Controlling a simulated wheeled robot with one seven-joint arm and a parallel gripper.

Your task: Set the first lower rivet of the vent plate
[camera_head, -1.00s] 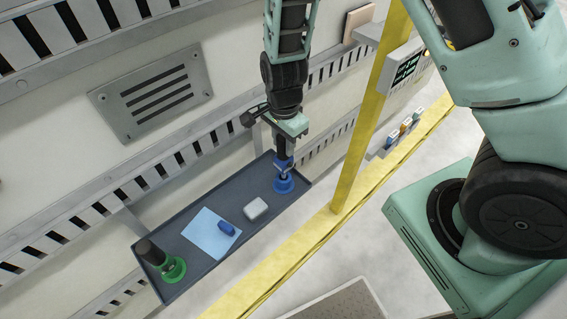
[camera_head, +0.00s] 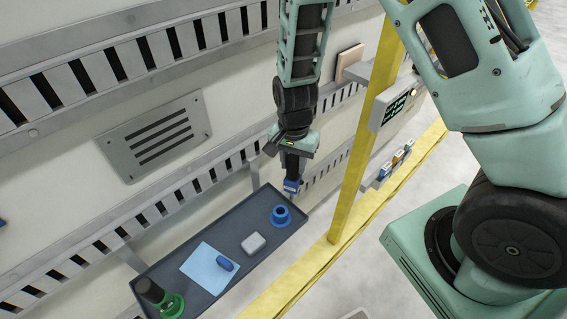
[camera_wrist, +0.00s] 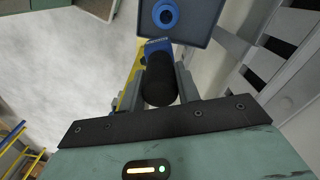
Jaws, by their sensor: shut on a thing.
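The grey vent plate (camera_head: 155,135), with several dark slots, lies flat against the pale panel at upper left in the head view. My gripper (camera_head: 294,165) is shut on a black tool with a blue end (camera_head: 292,186). In the wrist view the tool's black grip (camera_wrist: 160,82) sits between the fingers, and its blue end points away from me. The tool hangs above the far right end of the tray, clear of the blue holder (camera_head: 281,214), which stands empty. Rivets and rivet holes are too small to make out. The gripper is right of and apart from the plate.
A yellow post (camera_head: 356,170) stands close right of my gripper. Slotted rails run above and below the plate.

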